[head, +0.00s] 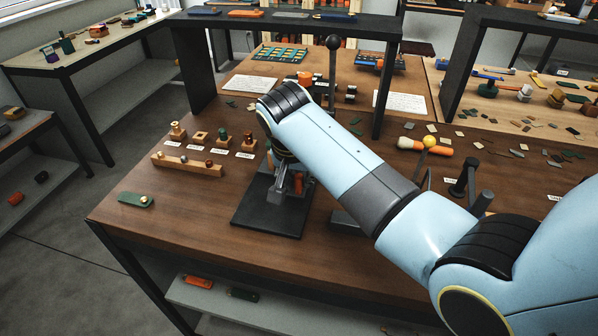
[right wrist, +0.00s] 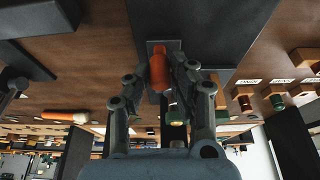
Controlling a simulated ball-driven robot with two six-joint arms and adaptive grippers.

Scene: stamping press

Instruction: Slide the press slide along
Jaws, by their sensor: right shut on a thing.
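The stamping press shows as a flat black base plate (head: 262,218) on the brown bench, with its upper parts mostly hidden behind my right arm. My right gripper (head: 284,188) points down over this plate. In the right wrist view, its two fingers are closed around an orange-red, rounded handle (right wrist: 158,72), which seems to belong to the press slide. The rest of the slide and its track are hidden by the gripper and arm. A tall black rod with a ball top (head: 332,62) rises behind my arm. My left gripper is not in view.
Several small wooden stands (head: 200,139) with labels and a wooden rail (head: 186,165) are left of the press. A green tag (head: 136,200) lies near the bench's left edge. An orange-handled tool (head: 425,146) and scattered chips lie to the right. A dark shelf frame (head: 190,65) stands behind.

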